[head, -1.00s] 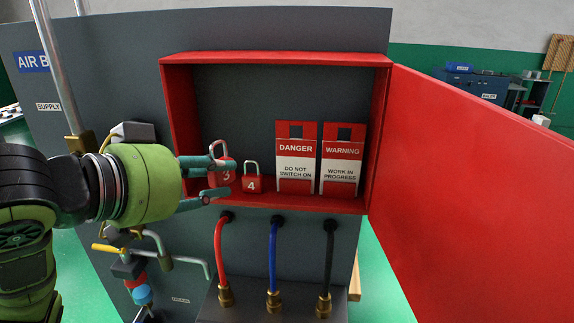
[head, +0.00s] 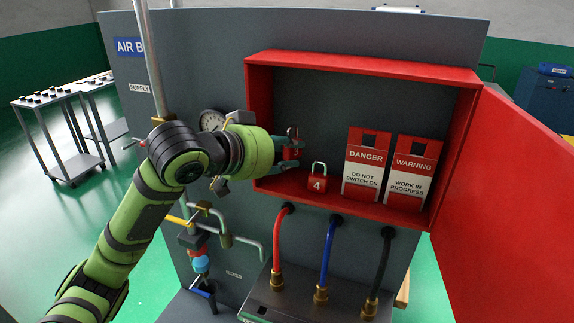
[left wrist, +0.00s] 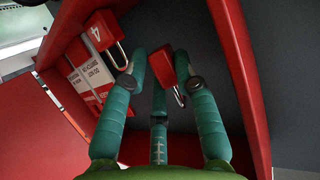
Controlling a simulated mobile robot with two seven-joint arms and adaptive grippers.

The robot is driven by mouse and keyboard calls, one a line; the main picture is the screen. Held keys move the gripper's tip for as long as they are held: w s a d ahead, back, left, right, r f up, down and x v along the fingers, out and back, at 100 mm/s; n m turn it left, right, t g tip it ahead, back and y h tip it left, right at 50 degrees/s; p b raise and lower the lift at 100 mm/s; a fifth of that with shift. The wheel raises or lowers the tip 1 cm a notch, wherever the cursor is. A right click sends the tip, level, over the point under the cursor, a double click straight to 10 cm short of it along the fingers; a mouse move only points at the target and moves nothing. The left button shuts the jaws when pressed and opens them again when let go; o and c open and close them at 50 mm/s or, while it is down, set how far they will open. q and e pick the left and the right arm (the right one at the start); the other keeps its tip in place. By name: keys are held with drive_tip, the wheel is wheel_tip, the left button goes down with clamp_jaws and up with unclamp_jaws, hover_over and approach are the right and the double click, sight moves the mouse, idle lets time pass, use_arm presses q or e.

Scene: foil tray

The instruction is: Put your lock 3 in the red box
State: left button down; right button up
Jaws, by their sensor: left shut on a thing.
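My left gripper (head: 291,151) is at the left opening of the red box (head: 362,68), its fingers reaching inside. It is shut on the red lock 3 (head: 294,153), which is partly hidden behind the fingers. The lock also shows in the left wrist view (left wrist: 182,65), between the fingertips. It sits up and left of the red lock 4 (head: 317,185), which stands on the box floor with its shackle up. I cannot tell whether lock 3 touches the box. My right gripper is not in view.
A danger tag (head: 364,163) and a warning tag (head: 411,172) stand in the box, right of lock 4. The box door (head: 510,190) is open to the right. Red, blue and black hoses (head: 327,255) hang below. A gauge (head: 212,120) is behind my wrist.

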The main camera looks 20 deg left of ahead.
sight(287, 190)
use_arm(q)
wheel_tip(287, 190, down, 4)
drive_tip(key=shift+r+p, duration=0.25)
drive_tip(key=shift+p, duration=0.35)
drive_tip(key=shift+f, duration=0.25)
drive_tip(key=shift+f, duration=0.1)
drive_tip(key=shift+f, duration=0.55)
drive_tip(key=c, duration=1)
unclamp_jaws()
drive_tip(key=shift+o, duration=0.2)
